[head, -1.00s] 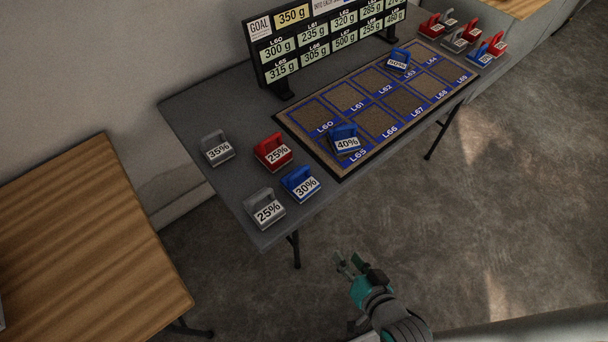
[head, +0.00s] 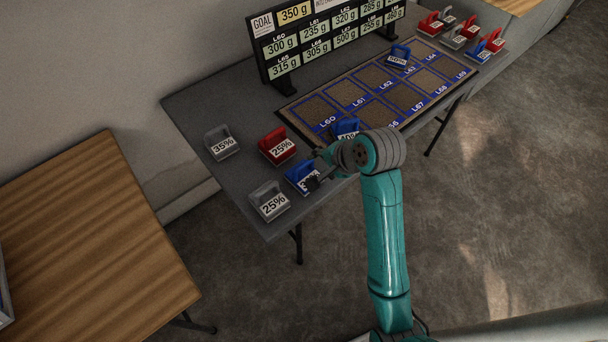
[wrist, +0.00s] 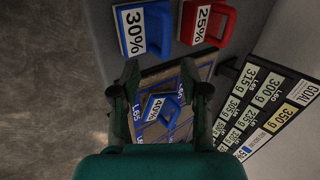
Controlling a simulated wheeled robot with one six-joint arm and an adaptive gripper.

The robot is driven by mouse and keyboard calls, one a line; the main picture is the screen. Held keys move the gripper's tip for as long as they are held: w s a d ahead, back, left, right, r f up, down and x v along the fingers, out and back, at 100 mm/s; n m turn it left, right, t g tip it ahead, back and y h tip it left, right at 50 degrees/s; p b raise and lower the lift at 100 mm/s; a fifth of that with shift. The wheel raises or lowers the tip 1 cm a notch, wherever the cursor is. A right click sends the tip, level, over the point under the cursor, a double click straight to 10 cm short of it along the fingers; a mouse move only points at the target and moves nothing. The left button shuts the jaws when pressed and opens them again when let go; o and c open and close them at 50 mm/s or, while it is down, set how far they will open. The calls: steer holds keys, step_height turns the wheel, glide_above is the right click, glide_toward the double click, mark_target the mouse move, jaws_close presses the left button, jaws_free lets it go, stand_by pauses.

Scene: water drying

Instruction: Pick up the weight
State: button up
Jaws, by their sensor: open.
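My gripper (head: 318,178) is open and empty over the front edge of the grey table, partly covering the blue 30% weight (head: 294,173) in the head view. In the wrist view my gripper (wrist: 160,76) has its fingers spread, with the blue 40% weight (wrist: 170,104) showing between and beyond them. The blue 30% weight (wrist: 152,22) and the red 25% weight (wrist: 213,18) lie beyond the fingertips. In the head view the red 25% weight (head: 277,146), grey 35% weight (head: 221,143) and grey 25% weight (head: 268,201) stand nearby. My arm partly hides the 40% weight (head: 346,126).
The board with labelled cells (head: 345,95) lies on the grey table (head: 215,100), with a blue weight (head: 399,56) on it. A goal display (head: 292,40) stands behind. Several red, grey and blue weights sit at the far right end. A wooden table (head: 85,230) is at left.

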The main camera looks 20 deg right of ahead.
mark_target(306, 163)
steer(key=x, duration=0.9)
steer(key=shift+w, duration=0.6)
jaws_close()
